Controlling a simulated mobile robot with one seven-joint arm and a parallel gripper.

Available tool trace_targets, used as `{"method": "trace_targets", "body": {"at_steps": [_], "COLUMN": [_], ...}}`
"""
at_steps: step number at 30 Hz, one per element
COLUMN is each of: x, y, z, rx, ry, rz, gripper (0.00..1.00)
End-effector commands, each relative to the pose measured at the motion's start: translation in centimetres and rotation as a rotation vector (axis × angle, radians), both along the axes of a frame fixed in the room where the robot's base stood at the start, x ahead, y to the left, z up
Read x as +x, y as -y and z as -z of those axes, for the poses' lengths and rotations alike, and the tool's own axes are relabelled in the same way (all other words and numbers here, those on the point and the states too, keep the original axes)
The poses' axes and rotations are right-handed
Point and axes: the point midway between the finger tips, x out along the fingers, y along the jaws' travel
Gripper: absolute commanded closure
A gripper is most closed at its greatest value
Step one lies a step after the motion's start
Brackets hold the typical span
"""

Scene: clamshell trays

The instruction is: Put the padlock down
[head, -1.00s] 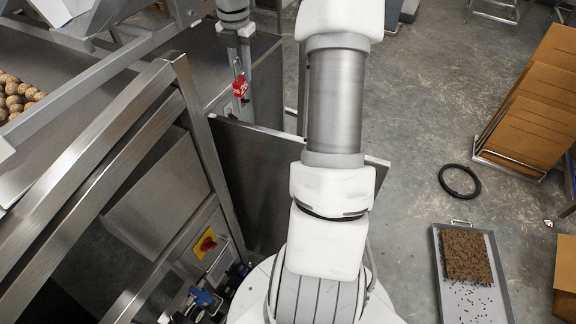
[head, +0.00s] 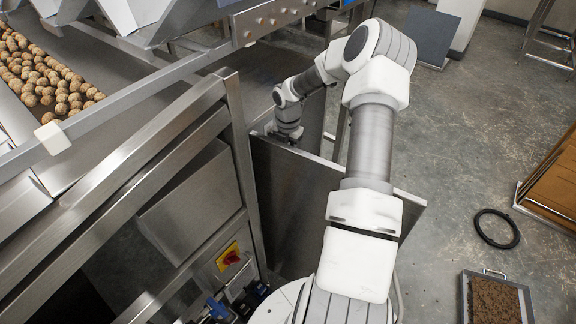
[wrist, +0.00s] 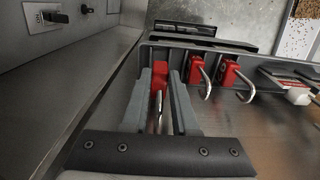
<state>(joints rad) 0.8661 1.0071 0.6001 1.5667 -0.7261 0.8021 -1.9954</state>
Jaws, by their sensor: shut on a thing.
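My gripper (wrist: 162,92) is shut on a red padlock (wrist: 160,74), its body between the fingertips and its metal shackle toward the palm in the wrist view. Two more red padlocks (wrist: 196,69) (wrist: 228,72) with metal shackles sit in a row just to its right, along a dark grey edge. Whether the held padlock touches that edge I cannot tell. In the head view my gripper (head: 285,133) is low by the upper left part of an upright steel panel (head: 300,185); the padlock is not discernible there.
A white item with a red label (wrist: 297,90) lies right of the padlocks. A steel wall with switches (wrist: 52,17) stands at the left. In the head view a steel frame (head: 240,150) rises left of the panel, and a conveyor holds walnuts (head: 45,75).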

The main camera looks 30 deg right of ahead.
Motion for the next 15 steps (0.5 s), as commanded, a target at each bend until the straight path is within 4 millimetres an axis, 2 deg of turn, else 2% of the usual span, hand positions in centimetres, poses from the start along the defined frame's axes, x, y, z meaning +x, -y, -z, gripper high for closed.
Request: {"method": "trace_targets", "body": {"at_steps": [5,12,15], "x": [0.0,0.0,0.1], "y": [0.0,0.0,0.0], "z": [1.1,4.5,4.7], "rx": [0.001,0.000,0.000], "ry": [0.000,0.000,0.001], "rz": [0.001,0.000,0.000], "gripper": [1.00,1.00,1.00]}}
